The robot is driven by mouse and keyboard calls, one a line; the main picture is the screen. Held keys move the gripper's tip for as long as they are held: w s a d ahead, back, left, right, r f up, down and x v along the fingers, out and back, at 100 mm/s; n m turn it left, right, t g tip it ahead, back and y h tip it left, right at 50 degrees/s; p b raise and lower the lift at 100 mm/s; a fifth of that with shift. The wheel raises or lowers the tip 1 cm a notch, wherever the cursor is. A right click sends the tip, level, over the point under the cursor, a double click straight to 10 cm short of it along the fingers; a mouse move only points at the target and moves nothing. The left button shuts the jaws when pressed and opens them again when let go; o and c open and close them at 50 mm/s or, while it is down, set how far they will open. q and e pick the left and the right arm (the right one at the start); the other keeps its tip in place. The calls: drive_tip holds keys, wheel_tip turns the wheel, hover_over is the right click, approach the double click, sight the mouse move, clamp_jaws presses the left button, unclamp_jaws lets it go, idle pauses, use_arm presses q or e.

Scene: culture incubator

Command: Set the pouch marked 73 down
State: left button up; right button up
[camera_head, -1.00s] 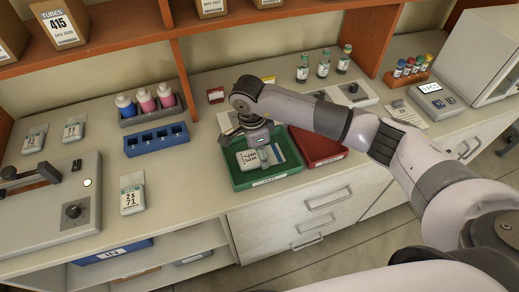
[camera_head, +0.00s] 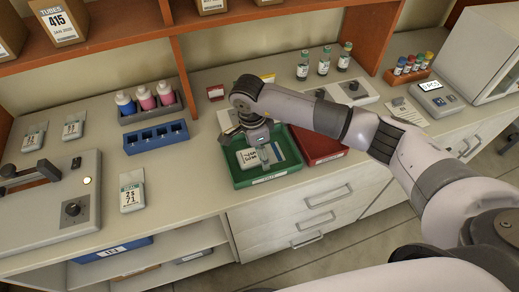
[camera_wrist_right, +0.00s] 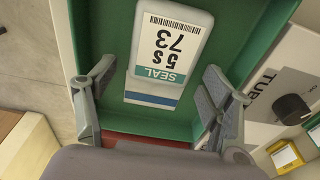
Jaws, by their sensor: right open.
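The pouch marked 73 (camera_wrist_right: 170,50) lies flat in the green tray (camera_wrist_right: 112,14) in the right wrist view, with its label and barcode facing up. In the head view the pouch (camera_head: 247,157) is partly covered by my gripper. My right gripper (camera_head: 265,157) is above it in the head view. In the right wrist view the right gripper (camera_wrist_right: 160,78) has its fingers spread wide on either side of the pouch's near end, with clear gaps and nothing held. My left gripper is out of view.
A red tray (camera_head: 318,145) adjoins the green one on the right. A blue rack (camera_head: 157,138) and coloured bottles (camera_head: 146,100) stand to the left. Another pouch (camera_head: 131,190) lies on the counter. Vials (camera_head: 323,64) stand behind, below the orange shelf.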

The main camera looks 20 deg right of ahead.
sight(255, 155)
drive_tip(key=shift+r, duration=0.55)
wheel_tip(255, 155, up, 11)
drive_tip(key=a+b, duration=0.1)
drive_tip(key=b, duration=0.2)
drive_tip(key=shift+a, duration=0.25)
